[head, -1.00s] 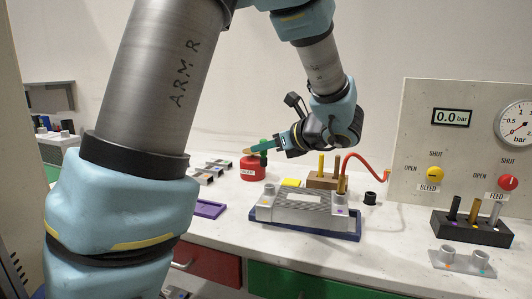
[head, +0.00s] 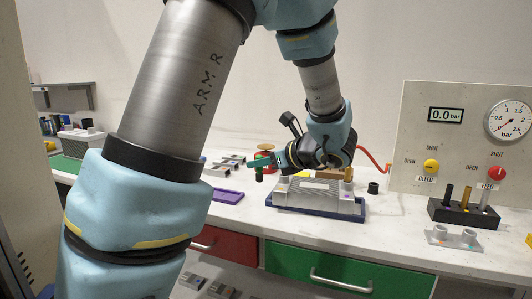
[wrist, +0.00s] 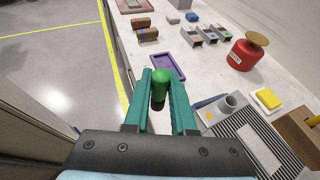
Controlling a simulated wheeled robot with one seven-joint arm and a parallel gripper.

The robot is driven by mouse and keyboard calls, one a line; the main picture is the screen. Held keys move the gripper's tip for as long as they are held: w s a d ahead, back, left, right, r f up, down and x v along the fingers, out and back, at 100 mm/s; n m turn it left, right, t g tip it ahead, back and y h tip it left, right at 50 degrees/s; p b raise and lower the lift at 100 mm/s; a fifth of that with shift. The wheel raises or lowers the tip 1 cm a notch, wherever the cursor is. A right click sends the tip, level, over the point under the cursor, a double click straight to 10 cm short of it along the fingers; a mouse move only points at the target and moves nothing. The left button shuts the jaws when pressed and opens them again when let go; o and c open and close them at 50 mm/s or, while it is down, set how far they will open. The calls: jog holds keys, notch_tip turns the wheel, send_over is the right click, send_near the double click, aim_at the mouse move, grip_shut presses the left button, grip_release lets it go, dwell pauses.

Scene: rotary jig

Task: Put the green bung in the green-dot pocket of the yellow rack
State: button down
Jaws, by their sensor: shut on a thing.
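My gripper (wrist: 160,92) is shut on the green bung (wrist: 161,84), which stands between the teal fingertips with its dark lower end down. In the head view my gripper (head: 260,164) is left of the grey ribbed block, and the bung (head: 259,174) shows small below the fingers. The bung appears above the bench, near the purple tray (wrist: 167,66). I cannot make out a yellow rack or a green dot.
The grey ribbed block (head: 318,193) sits in a blue tray beside my gripper. A red can (wrist: 243,54) and small grey open holders (wrist: 191,36) stand beyond. A black stand with rods (head: 463,213) and a grey two-socket piece (head: 452,237) are at the right. Open floor lies left.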

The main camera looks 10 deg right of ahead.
jog(key=a+f+n+g+y, duration=0.1)
jog(key=a+f, duration=0.5)
jog(key=f, duration=0.4)
jog(key=w+a+f+n+g, duration=0.1)
jog(key=a+f, duration=0.5)
jog(key=f, duration=0.4)
jog(key=a+f+n+g+y, duration=0.1)
jog(key=a+f, duration=0.5)
jog(key=f, duration=0.4)
jog(key=shift+w+y, duration=0.3)
jog(key=shift+w, duration=0.1)
